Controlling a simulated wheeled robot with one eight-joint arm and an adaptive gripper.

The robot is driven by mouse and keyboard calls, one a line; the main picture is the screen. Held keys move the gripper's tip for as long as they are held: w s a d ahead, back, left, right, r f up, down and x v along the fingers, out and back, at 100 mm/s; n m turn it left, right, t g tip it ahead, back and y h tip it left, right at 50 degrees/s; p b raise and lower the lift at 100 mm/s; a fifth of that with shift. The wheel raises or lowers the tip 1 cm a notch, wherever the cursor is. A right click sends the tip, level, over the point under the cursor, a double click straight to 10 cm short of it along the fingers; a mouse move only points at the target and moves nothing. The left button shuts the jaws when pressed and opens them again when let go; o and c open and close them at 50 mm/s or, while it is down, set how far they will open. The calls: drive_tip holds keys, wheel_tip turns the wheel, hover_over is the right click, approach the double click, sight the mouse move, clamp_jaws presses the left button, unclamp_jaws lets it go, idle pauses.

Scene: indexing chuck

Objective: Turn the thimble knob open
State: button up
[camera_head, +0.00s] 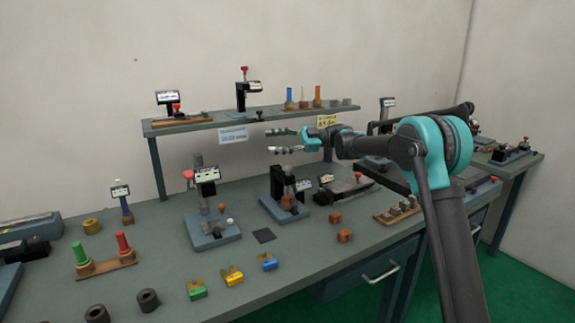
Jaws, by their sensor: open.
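My gripper (284,141) is in the air above the bench, pointing left, with its two fingers apart and nothing between them. Below it stands a black upright fixture (277,182) on a blue base, with a grey post and a reddish-brown block. To its left is a taller grey stand (203,213) with a display, a red knob (188,175) at its left side and a small round pale knob (229,222) low on its right. I cannot tell which part is the thimble knob. My gripper touches none of these.
A raised shelf (290,109) with gauges and colored pins runs behind the bench (150,245). Green, yellow and blue clamps (233,276) lie at the front. Brown blocks (345,236) sit right of the fixture. A dark square pad (264,236) lies between the stands.

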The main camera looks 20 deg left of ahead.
drive_tip(key=s+a+n+t+y, duration=0.1)
drive_tip(key=n+t+y, duration=0.1)
drive_tip(key=t, duration=0.1)
drive_tip(key=n+t+h, duration=0.3)
drive_tip(key=n+t, duration=0.9)
drive_tip(key=t, duration=0.7)
approach(290, 169)
drive_tip(key=x, duration=1.1)
drive_tip(key=shift+w+a, duration=0.25)
drive_tip(key=shift+n+g, duration=0.3)
drive_tip(key=c, duration=1.2)
